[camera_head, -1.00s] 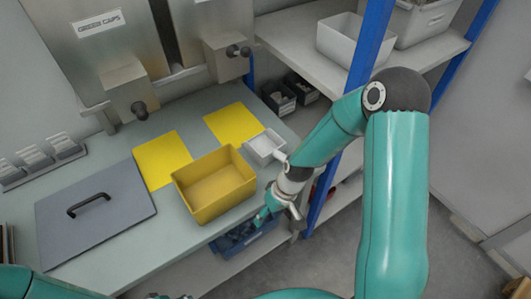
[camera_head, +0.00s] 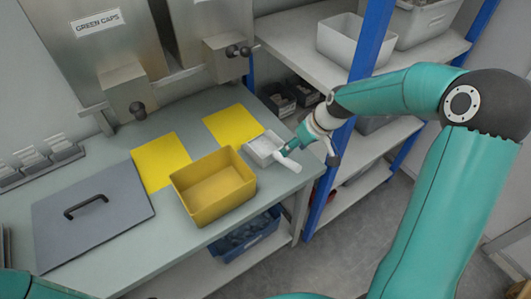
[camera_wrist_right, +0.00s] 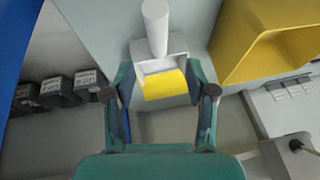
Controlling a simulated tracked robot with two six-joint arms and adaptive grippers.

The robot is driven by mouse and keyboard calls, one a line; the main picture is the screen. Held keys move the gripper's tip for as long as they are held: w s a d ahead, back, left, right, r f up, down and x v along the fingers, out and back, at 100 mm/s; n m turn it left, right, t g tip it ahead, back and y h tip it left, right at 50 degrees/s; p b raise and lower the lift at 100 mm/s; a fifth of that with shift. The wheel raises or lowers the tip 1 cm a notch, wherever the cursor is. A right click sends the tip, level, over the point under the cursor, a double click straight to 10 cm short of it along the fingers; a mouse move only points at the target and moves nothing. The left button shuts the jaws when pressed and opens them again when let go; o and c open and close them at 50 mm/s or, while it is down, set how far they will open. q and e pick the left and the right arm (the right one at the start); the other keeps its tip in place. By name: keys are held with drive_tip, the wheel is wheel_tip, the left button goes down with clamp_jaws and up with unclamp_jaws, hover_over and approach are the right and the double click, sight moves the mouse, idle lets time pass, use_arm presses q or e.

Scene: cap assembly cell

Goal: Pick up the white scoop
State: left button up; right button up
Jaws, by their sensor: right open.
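The white scoop (camera_head: 262,147) lies on the bench near its right edge, its handle (camera_head: 287,162) pointing toward the lower right. Whether a finger touches the scoop cannot be told. My left forearm shows at the lower left, but its gripper is not clearly seen.
A yellow bin (camera_head: 213,205) stands left of the scoop, with two yellow mats (camera_head: 233,124) behind it. A grey lid (camera_head: 93,215) lies at left. A blue rack post (camera_head: 335,165) is close to the right of my gripper. Dark small bins (camera_head: 277,98) sit behind.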

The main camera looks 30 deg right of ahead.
sight(287, 158)
drive_tip(key=x, duration=0.4)
drive_tip(key=p+x, duration=0.1)
drive_tip(key=x, duration=0.4)
drive_tip(key=shift+s+d+f, duration=0.1)
drive_tip(key=shift+f+b, duration=0.25)
drive_tip(key=shift+b, duration=0.05)
idle(0.6)
clamp_jaws()
idle(0.4)
